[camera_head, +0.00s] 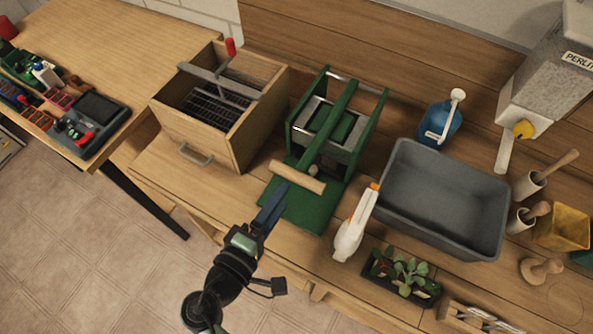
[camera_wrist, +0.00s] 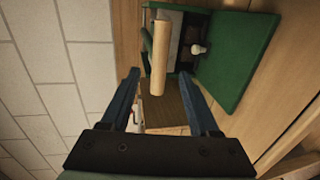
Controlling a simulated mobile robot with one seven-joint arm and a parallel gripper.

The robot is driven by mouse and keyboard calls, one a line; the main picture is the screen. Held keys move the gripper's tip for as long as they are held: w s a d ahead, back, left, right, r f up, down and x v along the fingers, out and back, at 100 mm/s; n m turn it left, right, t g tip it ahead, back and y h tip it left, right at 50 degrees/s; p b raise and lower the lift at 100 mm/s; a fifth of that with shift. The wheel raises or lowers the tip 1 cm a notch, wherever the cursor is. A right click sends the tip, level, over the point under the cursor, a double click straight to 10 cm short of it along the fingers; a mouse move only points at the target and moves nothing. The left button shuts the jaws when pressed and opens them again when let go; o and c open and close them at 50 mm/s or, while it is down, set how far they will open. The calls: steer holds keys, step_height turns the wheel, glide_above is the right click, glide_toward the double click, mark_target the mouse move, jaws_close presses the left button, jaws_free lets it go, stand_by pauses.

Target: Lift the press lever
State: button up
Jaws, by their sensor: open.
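The green press (camera_head: 326,135) stands on the wooden bench. Its green lever (camera_head: 338,118) slopes down toward the front and ends in a wooden crossbar handle (camera_head: 300,178). My gripper (camera_head: 279,192) is open, with its blue fingertips close to the left part of the handle. In the wrist view the handle (camera_wrist: 160,55) runs lengthwise between the two fingers of my gripper (camera_wrist: 158,76), its near end level with the fingertips. The fingers are not closed on it, and I cannot tell whether they touch it. The green base plate (camera_wrist: 238,60) lies to the right in that view.
A wooden box (camera_head: 207,140) with a red-knobbed bar stands left of the press. Open floor lies at front left.

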mark_target(297, 178)
steer(key=p+x, duration=0.1)
steer(key=x, duration=0.6)
steer(key=shift+w+d, duration=0.15)
steer(key=shift+w, duration=0.1)
steer(key=shift+f, duration=0.1)
jaws_close()
